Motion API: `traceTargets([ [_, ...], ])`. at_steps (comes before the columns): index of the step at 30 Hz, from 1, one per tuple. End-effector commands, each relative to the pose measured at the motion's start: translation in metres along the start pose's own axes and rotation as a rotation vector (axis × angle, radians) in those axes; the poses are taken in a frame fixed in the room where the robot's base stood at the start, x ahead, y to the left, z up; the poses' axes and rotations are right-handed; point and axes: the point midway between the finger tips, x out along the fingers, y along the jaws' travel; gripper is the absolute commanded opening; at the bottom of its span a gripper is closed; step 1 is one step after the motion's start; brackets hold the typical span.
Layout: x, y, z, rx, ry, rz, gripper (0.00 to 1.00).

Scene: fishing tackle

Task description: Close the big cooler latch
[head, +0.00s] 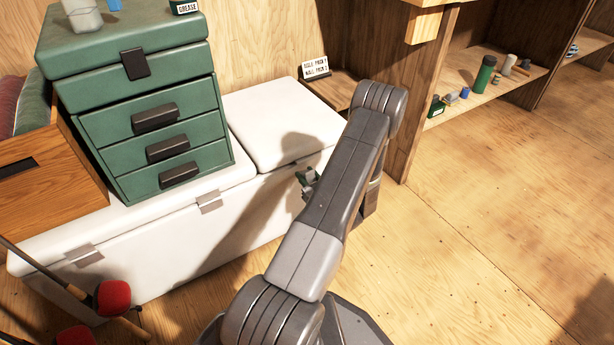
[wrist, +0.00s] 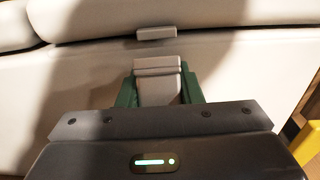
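The big white cooler (head: 150,262) stands along the wall, with its lid (head: 285,125) down. In the wrist view a grey latch (wrist: 158,82) lies between the green fingers of my gripper (wrist: 160,92). Both fingers appear to press its sides. A small grey catch (wrist: 157,33) sits just above the latch, near the lid seam, with a gap of white wall between them. In the head view my gripper (head: 307,180) is at the cooler's front right, partly hidden by my arm. Two other grey latches (head: 209,201) (head: 85,255) are on the front further left.
Rods with red knobs (head: 114,297) lean at the lower left. A wooden shelf (head: 470,100) holds small bottles at the right. The floor to the right is clear.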

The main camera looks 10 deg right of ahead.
Motion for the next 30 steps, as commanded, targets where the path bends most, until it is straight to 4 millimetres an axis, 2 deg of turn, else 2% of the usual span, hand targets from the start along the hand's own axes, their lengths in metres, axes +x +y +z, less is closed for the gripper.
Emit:
traceTargets([
  [2, 0.000, 0.000, 0.000, 0.000, 0.000, 0.000, 0.10],
  [14, 0.000, 0.000, 0.006, -0.003, 0.073, 0.002, 0.10],
  [30, 0.005, 0.001, 0.021, -0.005, 0.526, 0.002, 0.10],
])
